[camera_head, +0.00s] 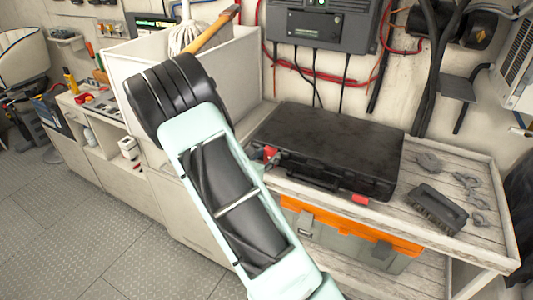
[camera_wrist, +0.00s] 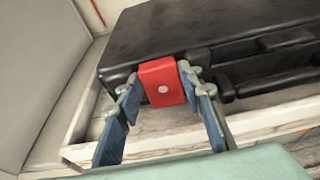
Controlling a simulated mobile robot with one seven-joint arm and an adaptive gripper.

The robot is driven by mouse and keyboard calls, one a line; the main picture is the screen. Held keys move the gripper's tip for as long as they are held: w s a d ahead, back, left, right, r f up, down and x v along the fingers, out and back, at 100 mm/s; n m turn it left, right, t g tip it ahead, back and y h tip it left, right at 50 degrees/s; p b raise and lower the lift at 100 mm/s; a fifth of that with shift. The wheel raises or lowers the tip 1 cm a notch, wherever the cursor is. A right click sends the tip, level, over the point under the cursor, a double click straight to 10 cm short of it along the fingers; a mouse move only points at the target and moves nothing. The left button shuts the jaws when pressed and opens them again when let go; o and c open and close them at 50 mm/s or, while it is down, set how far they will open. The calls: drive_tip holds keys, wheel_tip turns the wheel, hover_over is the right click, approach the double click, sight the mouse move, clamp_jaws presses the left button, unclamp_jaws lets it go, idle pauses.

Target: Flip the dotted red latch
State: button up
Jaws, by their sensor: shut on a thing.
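The dotted red latch (camera_wrist: 160,84) is on the front left of a black case (camera_wrist: 195,35). It is a red block with one pale round dot on its face. In the wrist view, my gripper (camera_wrist: 159,80) has one finger on each side of the latch and is shut on it. In the head view, the latch (camera_head: 271,153) shows as a small red patch beside my arm, at the left front of the closed case (camera_head: 325,145). My arm hides most of the gripper there. A second red latch (camera_head: 361,199) is at the right front of the case.
The case lies on a worn wooden shelf (camera_head: 440,245). A black brush (camera_head: 437,208) and several metal shackles (camera_head: 467,181) lie to its right. An orange and grey toolbox (camera_head: 350,240) stands below. A pale bin wall (camera_head: 245,75) rises at the left.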

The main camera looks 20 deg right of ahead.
drive_tip(key=o, duration=1.2)
drive_tip(key=shift+c, duration=0.2)
drive_tip(key=v, duration=1.2)
